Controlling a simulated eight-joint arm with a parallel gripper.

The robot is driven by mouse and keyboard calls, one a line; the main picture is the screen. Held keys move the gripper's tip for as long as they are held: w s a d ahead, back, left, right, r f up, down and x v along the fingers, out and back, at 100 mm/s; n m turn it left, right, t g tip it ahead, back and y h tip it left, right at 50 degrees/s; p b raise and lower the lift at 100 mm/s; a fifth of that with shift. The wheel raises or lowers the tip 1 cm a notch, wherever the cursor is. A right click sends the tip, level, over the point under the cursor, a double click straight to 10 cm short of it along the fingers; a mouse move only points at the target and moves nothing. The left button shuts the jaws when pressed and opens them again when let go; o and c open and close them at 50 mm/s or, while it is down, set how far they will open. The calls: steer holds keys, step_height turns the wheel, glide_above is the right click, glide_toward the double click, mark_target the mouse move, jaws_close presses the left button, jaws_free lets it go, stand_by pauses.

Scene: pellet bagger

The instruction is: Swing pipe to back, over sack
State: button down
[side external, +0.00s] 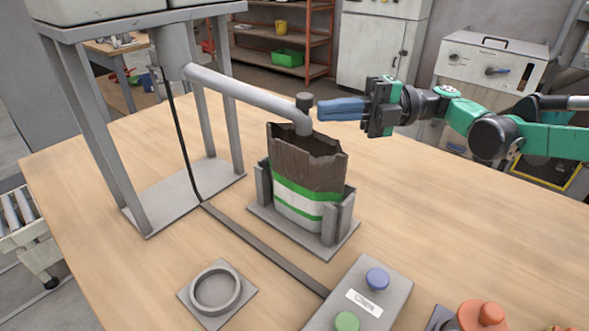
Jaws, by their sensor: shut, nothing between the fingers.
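The grey pipe (240,92) runs from the hopper stand at the left and slopes down to a spout with a dark knob (304,101) on top. The spout end is at the open mouth of the sack (308,170), a brown paper sack with green and white bands. The sack stands upright in a grey holder (262,185). My gripper (322,109) has blue fingers, shut and empty, pointing left. In the picture its fingertips are just right of the knob and spout; I cannot tell whether they touch.
The grey hopper stand (102,130) stands at the left. A ring on a plate (216,289) lies at the front. A control box (358,297) with blue and green buttons is at the front right.

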steer(key=w+d, duration=0.5)
steer(key=d, duration=0.3)
steer(key=w+d+r+m+t, duration=0.2)
steer(key=r+m+t, duration=0.3)
steer(key=r+t, duration=0.15)
steer(key=w+d+r+m+t, duration=0.1)
steer(key=w+r+m+t, duration=0.1)
steer(key=r+m+t, duration=0.35)
steer(key=d+r+m+t+h, duration=0.4)
steer(key=d+m+t+h, duration=0.6)
steer(key=m, duration=0.3)
steer(key=s+d+f+m+g+h, duration=0.4)
steer(key=s+d+f+m+h, duration=0.1)
steer(key=s+f+m+h, duration=0.4)
steer(key=s+a+f+m+g+y, duration=0.1)
steer(key=s+f+m+g, duration=0.3)
steer(key=s+f+g, duration=0.4)
steer(key=s+f, duration=0.7)
steer(key=shift+s+a+g, duration=0.15)
steer(key=shift+s+g, duration=0.2)
steer(key=shift+g, duration=0.05)
